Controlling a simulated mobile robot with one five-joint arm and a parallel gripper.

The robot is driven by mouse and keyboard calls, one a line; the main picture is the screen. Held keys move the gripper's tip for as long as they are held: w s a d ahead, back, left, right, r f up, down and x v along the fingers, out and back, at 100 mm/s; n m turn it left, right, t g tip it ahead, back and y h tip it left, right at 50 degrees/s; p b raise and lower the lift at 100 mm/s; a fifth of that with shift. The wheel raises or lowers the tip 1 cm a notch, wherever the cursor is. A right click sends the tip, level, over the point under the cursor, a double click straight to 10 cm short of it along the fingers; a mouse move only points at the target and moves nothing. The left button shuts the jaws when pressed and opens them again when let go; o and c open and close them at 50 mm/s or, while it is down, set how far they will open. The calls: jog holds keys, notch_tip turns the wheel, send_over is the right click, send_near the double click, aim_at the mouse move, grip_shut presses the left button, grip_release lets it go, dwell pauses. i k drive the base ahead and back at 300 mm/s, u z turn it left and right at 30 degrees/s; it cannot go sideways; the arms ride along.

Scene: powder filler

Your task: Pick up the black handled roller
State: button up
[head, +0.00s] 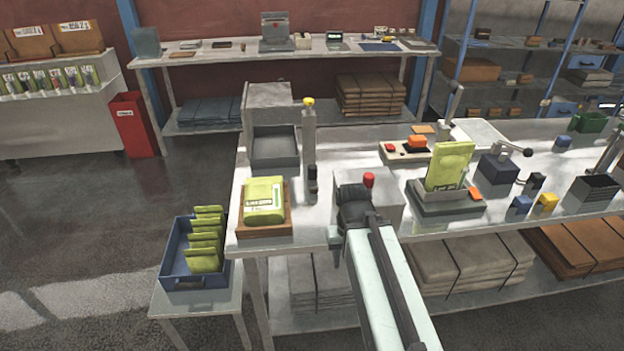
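My gripper (352,205) is dark and sits at the end of my pale arm, over the front of the workbench (275,178). It is in front of a grey box with a red knob (369,180). Its fingers do not show clearly, so I cannot tell whether it is open or shut. I cannot pick out the black handled roller with certainty. A small black piece (536,181) lies at the right of the bench, beside a dark block with a black-knobbed lever (500,167). Another small black piece (313,180) stands at the foot of a grey post with a yellow top.
A green packet (264,197) lies on a brown tray left of my gripper. A press holding an upright green packet (449,165) stands to the right. Blue and yellow blocks (545,202) are near the right front edge. A blue bin of green packets (181,258) stands lower left.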

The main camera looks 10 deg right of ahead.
aim_at(312, 169)
jog(key=u, duration=3.1)
jog(key=k, duration=1)
jog(key=z, duration=1.35)
jog(key=i, duration=1)
jog(key=u, duration=0.05)
